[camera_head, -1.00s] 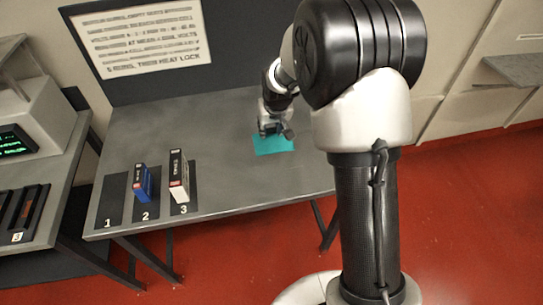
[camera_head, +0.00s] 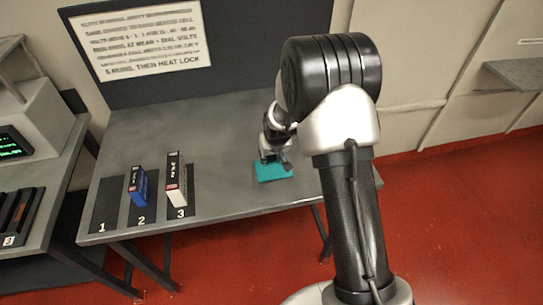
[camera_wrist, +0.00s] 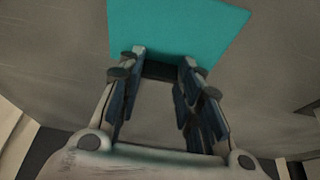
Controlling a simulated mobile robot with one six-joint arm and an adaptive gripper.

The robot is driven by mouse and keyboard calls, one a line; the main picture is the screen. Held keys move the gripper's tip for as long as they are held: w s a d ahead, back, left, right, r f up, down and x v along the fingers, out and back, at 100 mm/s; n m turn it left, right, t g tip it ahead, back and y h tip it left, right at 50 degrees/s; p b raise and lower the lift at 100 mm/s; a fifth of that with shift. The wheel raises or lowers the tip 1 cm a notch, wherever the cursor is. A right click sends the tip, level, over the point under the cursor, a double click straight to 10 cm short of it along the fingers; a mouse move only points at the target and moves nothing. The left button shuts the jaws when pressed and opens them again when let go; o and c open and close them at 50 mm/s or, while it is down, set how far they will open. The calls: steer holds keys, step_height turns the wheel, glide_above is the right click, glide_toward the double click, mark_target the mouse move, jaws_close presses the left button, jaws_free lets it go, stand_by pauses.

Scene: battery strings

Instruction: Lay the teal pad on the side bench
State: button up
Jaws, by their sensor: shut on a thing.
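The teal pad (camera_head: 274,174) is a flat square just under my gripper (camera_head: 272,158), over the right part of the grey bench (camera_head: 225,160), near its front edge. In the wrist view the teal pad (camera_wrist: 180,25) extends ahead of my gripper (camera_wrist: 162,62). The fingers are closed on a dark piece at the pad's near edge. I cannot tell whether the pad touches the bench or hangs just above it. A smaller grey ledge (camera_head: 515,73) projects from the wall at far right; which surface is the side bench is not marked.
A second bench (camera_head: 38,210) with an instrument (camera_head: 28,115) is at far left. Red floor (camera_head: 450,220) is open at right.

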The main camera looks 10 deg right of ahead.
steer(key=shift+f, duration=0.1)
steer(key=shift+f, duration=0.15)
steer(key=o, duration=1.1)
steer(key=shift+c, duration=0.2)
